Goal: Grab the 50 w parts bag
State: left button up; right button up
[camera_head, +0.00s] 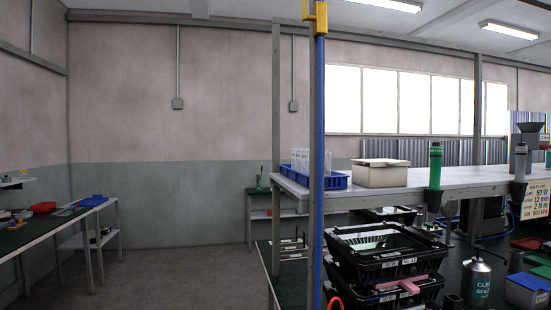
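I cannot make out a 50 W parts bag anywhere in the head view. A cream sign (536,200) at the right edge carries "50 W" among its lines of text. It hangs at the edge of the raised shelf (459,184). Neither of my grippers shows in this view.
Black crates (385,262) are stacked below. A metal can (477,283) stands right. A side table (45,231) is left, with open floor (180,275) between.

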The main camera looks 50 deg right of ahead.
aim_at(301, 163)
jog(key=i, duration=1.5)
jog(key=z, duration=2.65)
